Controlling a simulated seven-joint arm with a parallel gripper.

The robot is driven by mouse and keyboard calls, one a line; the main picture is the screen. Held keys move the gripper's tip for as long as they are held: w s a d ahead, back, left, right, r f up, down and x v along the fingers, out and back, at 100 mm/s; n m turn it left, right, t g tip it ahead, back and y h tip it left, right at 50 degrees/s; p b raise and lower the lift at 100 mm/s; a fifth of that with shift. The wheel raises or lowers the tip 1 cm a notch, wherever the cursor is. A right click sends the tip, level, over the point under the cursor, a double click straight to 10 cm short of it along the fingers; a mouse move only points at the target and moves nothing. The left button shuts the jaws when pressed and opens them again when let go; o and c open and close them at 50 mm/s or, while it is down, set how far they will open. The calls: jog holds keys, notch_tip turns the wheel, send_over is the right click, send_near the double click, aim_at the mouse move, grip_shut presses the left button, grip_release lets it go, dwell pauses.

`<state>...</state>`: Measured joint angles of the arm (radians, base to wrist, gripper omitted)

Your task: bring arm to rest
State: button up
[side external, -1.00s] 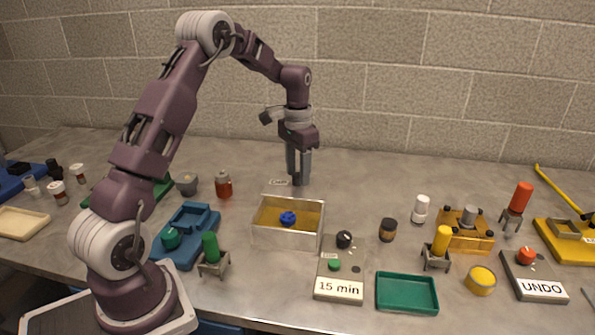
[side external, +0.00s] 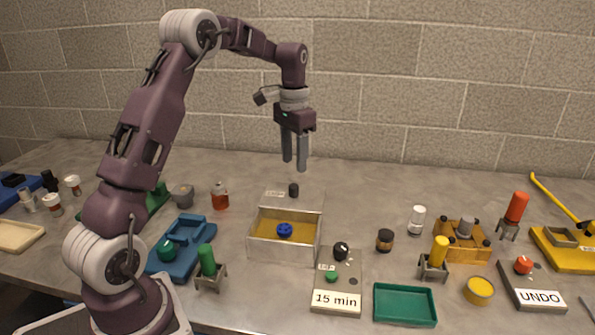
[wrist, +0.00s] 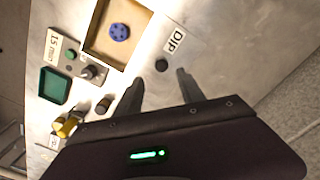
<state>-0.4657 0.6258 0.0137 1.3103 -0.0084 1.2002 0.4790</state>
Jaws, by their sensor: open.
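My gripper (side external: 295,166) is open and empty, raised above the table behind the yellow-floored box. Its two fingers point down and stand apart; they also show in the wrist view (wrist: 160,80). Below the fingers a small dark knob (side external: 294,190) stands upright by the box's far side, beside a label that reads DIP in the wrist view (wrist: 175,40). The knob shows between and beyond the fingertips in the wrist view (wrist: 162,65), clear of them.
The open box (side external: 262,249) holds a blue knobbed piece (side external: 285,230). In front are a "15 min" panel (side external: 349,283), a green tray (side external: 405,305) and an UNDO panel (side external: 535,297). The air around my gripper is clear.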

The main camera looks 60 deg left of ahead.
jog(key=s+d+r+t, duration=0.2)
jog(key=s+d+r, duration=0.75)
jog(key=d, duration=0.25)
jog(key=s+d+t, duration=0.1)
jog(key=s+d, duration=0.2)
jog(key=s, duration=0.3)
jog(key=s+d+f+t, duration=0.1)
jog(key=s+d, duration=0.2)
jog(key=s, duration=0.3)
jog(key=s+d+t, duration=0.1)
jog(key=s+d, duration=0.2)
jog(key=s, duration=0.3)
jog(key=shift+s+d+f+t, duration=0.25)
jog(key=shift+s+t, duration=0.05)
jog(key=shift+s, duration=0.1)
